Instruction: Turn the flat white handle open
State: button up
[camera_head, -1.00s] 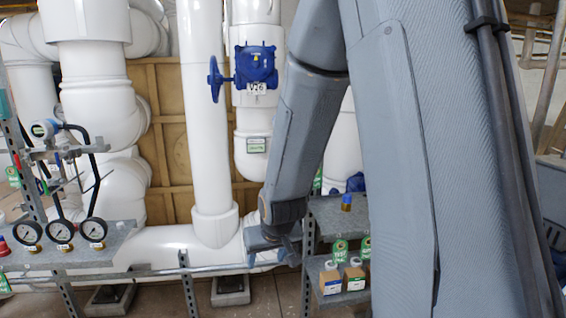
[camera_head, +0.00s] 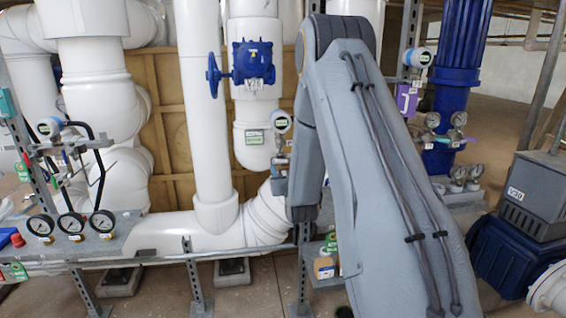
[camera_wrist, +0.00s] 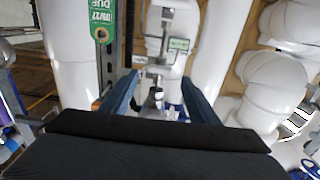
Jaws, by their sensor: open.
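In the wrist view, the two blue fingers of my gripper (camera_wrist: 160,98) are apart, with nothing held between them. A slim metal fitting (camera_wrist: 155,103) shows in the gap, beyond or between the fingertips. A pale flat piece (camera_wrist: 158,71) crosses this fitting. It may be the flat white handle, but I cannot tell for certain, nor how it is turned. I see no contact with the fingers. In the head view my arm hides most of the gripper, and the handle cannot be made out. A round-faced transmitter (camera_head: 281,122) stands just above that spot.
A green tag (camera_wrist: 101,17) hangs by a metal upright left of the fingers in the wrist view. White pipes (camera_head: 211,110) and a blue valve (camera_head: 253,63) stand behind. A shelf with gauges (camera_head: 71,224) is at left. A grey box (camera_head: 537,190) is at right.

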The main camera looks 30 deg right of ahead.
aim_at(282, 162)
jog(key=shift+p+x, duration=0.7)
jog(key=shift+x, duration=2)
jog(key=c, duration=1.1)
jog(key=shift+o, duration=0.3)
